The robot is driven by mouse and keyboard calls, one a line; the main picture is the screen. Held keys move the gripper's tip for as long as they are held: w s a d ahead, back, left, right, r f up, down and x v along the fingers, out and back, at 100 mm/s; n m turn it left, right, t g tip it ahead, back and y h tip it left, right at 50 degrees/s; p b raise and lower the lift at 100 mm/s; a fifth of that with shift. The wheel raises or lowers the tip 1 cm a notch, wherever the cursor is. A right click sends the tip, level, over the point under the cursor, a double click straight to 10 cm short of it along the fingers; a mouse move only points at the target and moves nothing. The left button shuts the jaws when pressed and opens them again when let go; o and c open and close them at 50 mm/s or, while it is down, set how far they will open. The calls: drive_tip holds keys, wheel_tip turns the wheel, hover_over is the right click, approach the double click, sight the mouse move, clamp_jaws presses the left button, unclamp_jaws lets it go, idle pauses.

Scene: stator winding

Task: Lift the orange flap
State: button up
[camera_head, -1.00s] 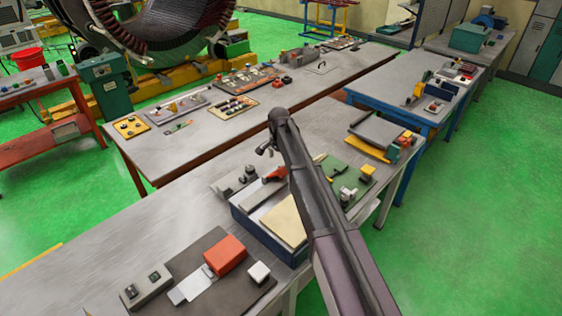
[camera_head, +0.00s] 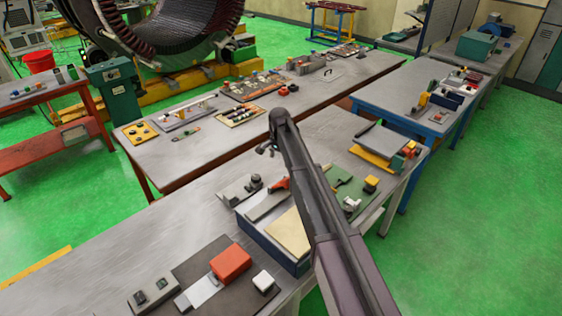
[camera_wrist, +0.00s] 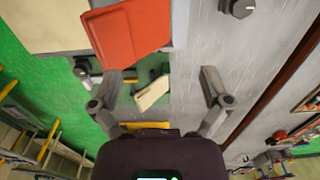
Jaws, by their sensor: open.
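An orange flap (camera_wrist: 130,32) fills the upper middle of the wrist view, beyond the fingertips. In the head view an orange-red piece (camera_head: 280,184) shows by the blue tray, partly beside my arm, and appears to be the same flap. My gripper (camera_wrist: 158,84) is open and empty, its two fingers spread wide. The flap lies ahead and a little left of the gap between them, apart from the fingers. In the head view my gripper (camera_head: 267,147) is small and partly hidden by my arm, above the grey bench.
A blue tray (camera_head: 262,238) with a beige panel (camera_head: 288,232) stands on the near bench. A dark mat (camera_head: 255,295) at front left carries another orange block (camera_head: 230,262). A green board (camera_head: 352,187) lies right of my arm.

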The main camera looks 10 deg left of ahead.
drive_tip(key=w+a+r+p, duration=0.3)
drive_tip(key=a+r+p, duration=0.1)
drive_tip(key=r+p, duration=0.3)
drive_tip(key=shift+w+a+r, duration=0.25)
drive_tip(key=shift+r, duration=0.1)
idle(0.9)
drive_tip(key=shift+f, duration=0.1)
idle(0.5)
drive_tip(key=s+d+f+n+b, duration=0.2)
drive_tip(key=s+d+f+b, duration=0.3)
drive_tip(key=s+d, duration=0.6)
drive_tip(key=s+d+f+n+b, duration=0.3)
drive_tip(key=s+d+f+b, duration=0.3)
drive_tip(key=s+d, duration=0.5)
drive_tip(key=s+d+f+n+b, duration=0.2)
drive_tip(key=s+d+f+b, duration=0.4)
drive_tip(key=s+d, duration=0.6)
drive_tip(key=shift+s+f+n, duration=0.2)
drive_tip(key=shift+s+n, duration=0.1)
drive_tip(key=shift+s, duration=0.05)
